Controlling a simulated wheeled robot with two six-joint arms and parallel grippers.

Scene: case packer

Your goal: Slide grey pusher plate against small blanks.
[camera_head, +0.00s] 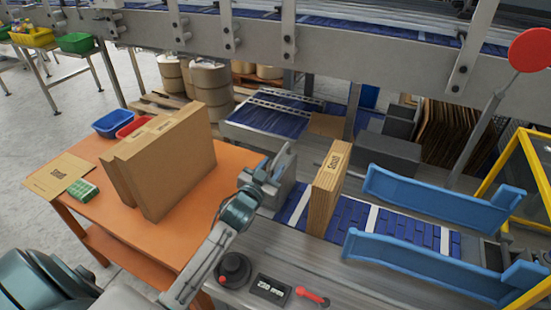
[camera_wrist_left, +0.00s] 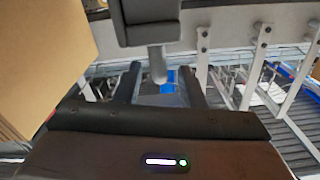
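The small blanks (camera_head: 328,190) stand upright as a brown cardboard stack, marked "Small", on the blue conveyor bed. The grey pusher plate (camera_head: 284,192) stands just left of them, with a gap between, partly hidden by my left gripper. My left gripper (camera_head: 275,165) is at the plate's upper left side. In the left wrist view its two dark fingers (camera_wrist_left: 162,88) are apart, and a grey block with a short round post (camera_wrist_left: 157,65) shows above and between them. I cannot tell whether the fingers touch it. My right gripper is not in view.
An orange table (camera_head: 125,215) at left holds large cardboard blanks (camera_head: 180,165), a blue bin (camera_head: 112,122) and a red bin (camera_head: 135,126). Blue guide rails (camera_head: 440,195) flank the bed at right. A black knob (camera_head: 233,270) and a red-handled lever (camera_head: 312,295) sit in front.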

